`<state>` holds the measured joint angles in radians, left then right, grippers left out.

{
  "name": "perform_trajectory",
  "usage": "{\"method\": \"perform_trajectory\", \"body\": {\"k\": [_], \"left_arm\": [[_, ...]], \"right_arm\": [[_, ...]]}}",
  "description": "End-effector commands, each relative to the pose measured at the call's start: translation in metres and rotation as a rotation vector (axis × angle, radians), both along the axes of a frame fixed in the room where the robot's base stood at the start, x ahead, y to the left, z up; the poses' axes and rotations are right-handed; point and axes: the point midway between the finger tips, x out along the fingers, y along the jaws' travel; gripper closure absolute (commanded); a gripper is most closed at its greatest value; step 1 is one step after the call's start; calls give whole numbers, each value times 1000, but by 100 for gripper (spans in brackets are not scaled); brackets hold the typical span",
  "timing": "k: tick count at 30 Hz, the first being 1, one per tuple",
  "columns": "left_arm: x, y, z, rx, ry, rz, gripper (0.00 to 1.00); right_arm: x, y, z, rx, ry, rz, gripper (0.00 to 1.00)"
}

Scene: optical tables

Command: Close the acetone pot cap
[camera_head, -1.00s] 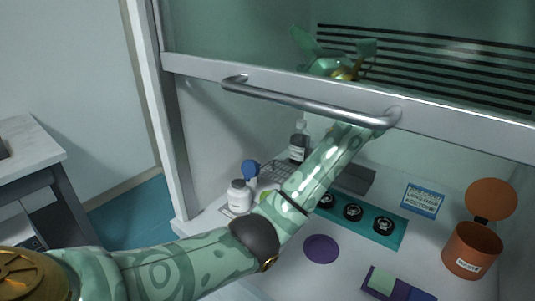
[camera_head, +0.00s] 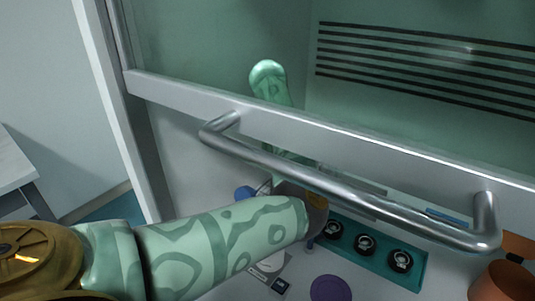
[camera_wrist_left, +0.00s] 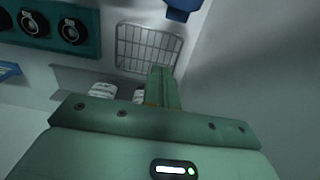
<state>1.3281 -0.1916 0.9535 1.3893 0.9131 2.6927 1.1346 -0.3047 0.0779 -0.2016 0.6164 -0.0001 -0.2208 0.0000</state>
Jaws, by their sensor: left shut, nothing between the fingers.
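My left arm comes in from the left in the head view and passes under the fume hood sash. A rounded green arm part shows behind the glass, but the fingers cannot be made out there. In the left wrist view my left gripper (camera_wrist_left: 163,85) is shut and empty, with its fingers pointing towards a wire rack. Two bottles with white labels (camera_wrist_left: 102,90) (camera_wrist_left: 139,95) are partly hidden beside and behind the fingers. I cannot tell which container is the acetone pot, or make out its cap. My right gripper is in neither view.
The sash handle (camera_head: 340,186) crosses above my arm. A teal tray (camera_head: 415,270) holds black round pieces. A purple disc (camera_head: 331,289) lies in front. An orange pot (camera_head: 500,284) stands at right. The wire rack (camera_wrist_left: 150,45) and a blue object (camera_wrist_left: 180,10) lie beyond the fingers.

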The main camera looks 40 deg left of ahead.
Motion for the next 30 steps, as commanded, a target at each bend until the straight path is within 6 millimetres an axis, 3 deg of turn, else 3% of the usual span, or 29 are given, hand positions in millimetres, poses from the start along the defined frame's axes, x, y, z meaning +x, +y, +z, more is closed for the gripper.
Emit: {"method": "perform_trajectory", "body": {"k": [1,9,12,18,30], "left_arm": [[-1,1,-17,1,7,2,100],[-1,1,-75,4,8,-1,100],[-15,-2,-60,3,-5,-1,100],[-35,-3,-54,3,-2,-2,100],[-39,-3,-55,4,0,-3,100]], "right_arm": [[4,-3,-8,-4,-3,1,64],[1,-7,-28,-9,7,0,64],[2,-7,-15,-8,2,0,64],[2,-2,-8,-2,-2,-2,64],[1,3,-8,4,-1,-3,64]]}}
